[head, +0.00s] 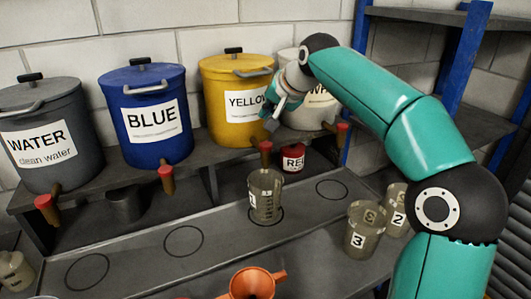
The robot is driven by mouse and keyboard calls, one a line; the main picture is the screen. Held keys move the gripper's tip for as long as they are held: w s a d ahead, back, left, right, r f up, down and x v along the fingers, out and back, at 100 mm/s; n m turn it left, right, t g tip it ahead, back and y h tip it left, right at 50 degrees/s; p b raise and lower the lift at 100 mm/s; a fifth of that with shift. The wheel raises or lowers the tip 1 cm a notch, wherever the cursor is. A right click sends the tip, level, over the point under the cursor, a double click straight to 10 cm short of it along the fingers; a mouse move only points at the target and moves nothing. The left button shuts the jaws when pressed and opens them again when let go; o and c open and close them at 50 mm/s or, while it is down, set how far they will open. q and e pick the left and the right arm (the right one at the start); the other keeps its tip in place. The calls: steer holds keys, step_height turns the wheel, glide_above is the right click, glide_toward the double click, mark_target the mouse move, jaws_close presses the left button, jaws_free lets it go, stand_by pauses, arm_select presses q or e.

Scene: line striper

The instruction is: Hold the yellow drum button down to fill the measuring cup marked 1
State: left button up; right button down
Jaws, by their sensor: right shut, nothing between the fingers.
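The yellow drum (222,112) stands on the rear shelf, labelled YELLOW. Its tap has a red button (265,146) at the shelf's front edge. The measuring cup marked 1 (267,190) stands upright on a marked circle on the lower bench, below and in front of that tap. I cannot tell whether it holds any liquid. My right gripper (271,122) is shut and empty. In the picture it lies just above the red button and in front of the drum's right side, and it seems apart from the button. My left gripper is out of view.
A grey WATER drum (45,115), a blue drum (150,88) and a partly hidden white drum (313,117) share the shelf. Cups marked 3 (361,236) and 2 (397,221), an orange funnel (252,283) and a small red can (292,160) stand nearby. Empty circles flank cup 1.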

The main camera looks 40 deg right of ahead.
steer(key=b, duration=0.3)
glide_above(268, 145)
step_height(268, 145, down, 4)
steer(key=shift+w+f, duration=0.1)
steer(key=shift+f, duration=0.05)
steer(key=shift+f+b, duration=0.5)
steer(key=shift+f, duration=0.1)
stand_by(0.6)
steer(key=shift+f, duration=0.35)
steer(key=shift+f+b, duration=0.5)
steer(key=shift+b, duration=0.1)
stand_by(5.1)
